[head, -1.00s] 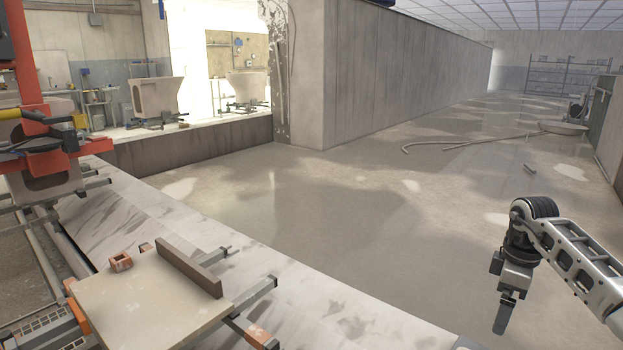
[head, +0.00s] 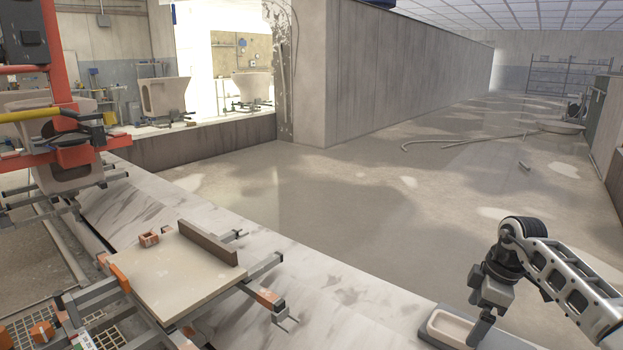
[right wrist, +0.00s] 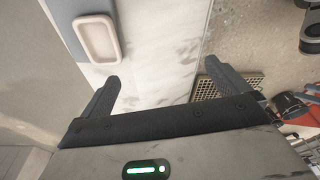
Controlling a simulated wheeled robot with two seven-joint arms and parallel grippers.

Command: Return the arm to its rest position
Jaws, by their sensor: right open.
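My right arm comes in from the right in the head view, bent at a black joint. Its gripper (head: 480,330) points downward at the lower right, in front of a small pale tray (head: 437,322). In the right wrist view the two dark fingers of this gripper (right wrist: 162,73) are spread apart with nothing between them. The tray (right wrist: 82,22) lies beyond the left finger there, apart from it. My left gripper is in neither view.
A beige board (head: 165,282) with a brown upright strip (head: 207,243) and a small orange block (head: 148,239) sits on a frame at lower left. A red-orange machine (head: 62,60) stands at far left. The marbled ledge (head: 335,290) is mostly bare; open floor (head: 350,215) lies beyond.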

